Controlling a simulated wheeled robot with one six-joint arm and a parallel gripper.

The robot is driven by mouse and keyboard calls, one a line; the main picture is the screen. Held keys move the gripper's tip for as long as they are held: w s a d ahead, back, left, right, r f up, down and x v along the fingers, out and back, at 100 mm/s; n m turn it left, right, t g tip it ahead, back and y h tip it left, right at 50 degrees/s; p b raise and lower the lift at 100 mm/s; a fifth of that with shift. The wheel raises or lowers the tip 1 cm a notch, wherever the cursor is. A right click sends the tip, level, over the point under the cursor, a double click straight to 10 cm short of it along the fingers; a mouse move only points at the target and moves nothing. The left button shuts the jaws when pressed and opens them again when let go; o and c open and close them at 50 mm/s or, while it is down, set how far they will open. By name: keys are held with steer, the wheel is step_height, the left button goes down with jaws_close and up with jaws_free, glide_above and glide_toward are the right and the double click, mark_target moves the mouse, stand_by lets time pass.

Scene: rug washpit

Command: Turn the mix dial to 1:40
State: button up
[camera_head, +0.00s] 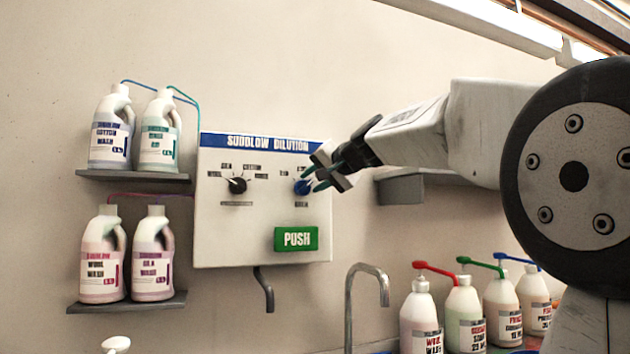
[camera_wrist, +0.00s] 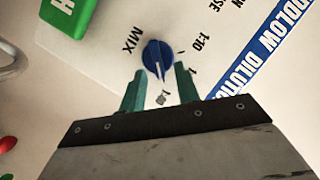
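The mix dial is a round blue knob (camera_head: 302,187) at the right of the white dilution panel (camera_head: 215,232). In the wrist view the blue dial (camera_wrist: 156,50) shows a white pointer mark aimed down the picture, towards my gripper. "MIX" and "1:10" are readable around it; other ratio labels are partly hidden by my fingers. My gripper (camera_head: 320,175) is at the dial's upper right in the head view. In the wrist view my gripper (camera_wrist: 159,70) is open, its green fingers either side of the dial's near edge. I cannot tell whether they touch it.
The panel also has a black selector knob (camera_head: 236,185) and a green PUSH button (camera_head: 296,238). Jugs stand on two shelves to the left. A grey shelf (camera_head: 400,188) is behind my arm. A tap (camera_head: 366,285) and several pump bottles (camera_head: 465,315) are below right.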

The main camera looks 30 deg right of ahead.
steer(key=v, duration=0.7)
steer(key=shift+s, duration=0.4)
steer(key=s+a+f+n+g, duration=0.1)
steer(key=s+a+f+g, duration=0.15)
steer(key=f, duration=0.55)
steer(key=s+a+f+n+g, duration=0.1)
steer(key=s+f+g, duration=0.15)
steer(key=f, duration=0.45)
steer(key=s+a+f+g, duration=0.2)
steer(key=s+f, duration=0.1)
steer(key=f, duration=0.5)
steer(key=s+a+f+n+g, duration=0.3)
steer(key=s+a+f, duration=0.1)
steer(key=s+f, duration=0.6)
steer(key=s+a+f+n+g+h, duration=0.1)
steer(key=s+a+f+n+g, duration=0.2)
steer(key=s+f, duration=0.8)
steer(key=shift+s+a+n+g, duration=0.3)
steer(key=shift+s+a, duration=0.4)
steer(key=shift+a, duration=0.5)
